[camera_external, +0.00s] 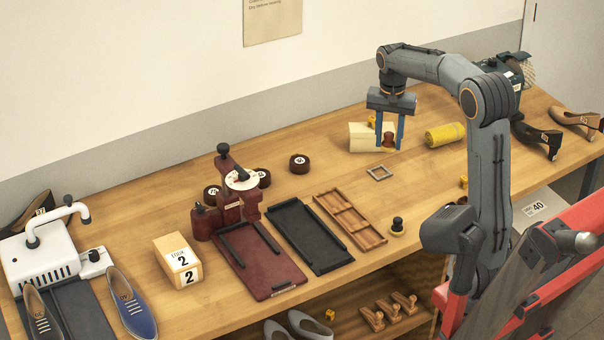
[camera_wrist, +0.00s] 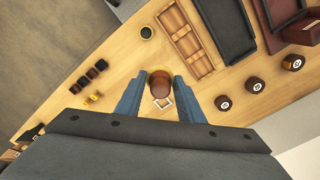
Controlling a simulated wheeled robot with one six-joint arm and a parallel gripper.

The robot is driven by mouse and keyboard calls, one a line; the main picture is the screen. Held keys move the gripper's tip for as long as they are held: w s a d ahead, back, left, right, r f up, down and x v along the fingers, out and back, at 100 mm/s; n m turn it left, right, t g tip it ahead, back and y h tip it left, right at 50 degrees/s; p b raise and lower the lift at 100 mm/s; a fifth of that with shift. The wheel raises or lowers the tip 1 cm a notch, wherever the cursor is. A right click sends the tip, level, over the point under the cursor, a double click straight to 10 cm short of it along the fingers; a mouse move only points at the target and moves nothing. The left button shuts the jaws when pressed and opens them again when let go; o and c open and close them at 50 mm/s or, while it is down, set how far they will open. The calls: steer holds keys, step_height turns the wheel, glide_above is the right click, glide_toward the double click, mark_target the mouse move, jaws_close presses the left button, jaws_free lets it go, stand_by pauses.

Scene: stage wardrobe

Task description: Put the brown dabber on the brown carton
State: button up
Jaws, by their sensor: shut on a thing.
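The brown dabber (camera_external: 388,140) is held between the two blue fingers of my gripper (camera_external: 389,143), in front of a cream box. In the wrist view the round brown top of the dabber (camera_wrist: 160,82) shows between the fingertips, with a yellowish rim around it. My gripper points down and is shut on the dabber; I cannot tell how far its base is above the table. The brown carton (camera_external: 172,272), a tan box with white labels marked 2, stands at the left part of the table, well away from my gripper. It is not seen in the wrist view.
A dark red press (camera_external: 262,270), a black tray (camera_external: 310,240) and a wooden tray (camera_external: 360,229) lie between my gripper and the carton. Dark round tins (camera_external: 299,163) stand behind them. A black-topped dabber (camera_external: 398,225) is near the front edge. A yellow roll (camera_external: 445,135) lies right.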

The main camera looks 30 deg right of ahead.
mark_target(388, 133)
step_height(388, 133, up, 4)
steer(key=shift+w+a+f, duration=0.1)
steer(key=shift+f, duration=0.15)
steer(key=w+a+r, duration=0.1)
steer(key=w+a, duration=0.4)
steer(key=a, duration=0.8)
steer(key=w+a, duration=0.6)
steer(key=a, duration=1.7)
steer(key=s+a+p, duration=0.1)
steer(key=a, duration=0.5)
steer(key=shift+f, duration=0.1)
steer(key=s+a+f, duration=0.1)
steer(key=s+a, duration=0.2)
steer(key=a, duration=0.5)
steer(key=s+a, duration=0.3)
steer(key=a, duration=0.5)
step_height(388, 133, down, 16)
steer(key=shift+w+d+f+p, duration=0.15)
steer(key=shift+f+p, duration=0.1)
steer(key=shift+p, duration=0.6)
steer(key=shift+f+p, duration=0.7)
steer(key=shift+f, duration=1.7)
steer(key=shift+f, duration=0.15)
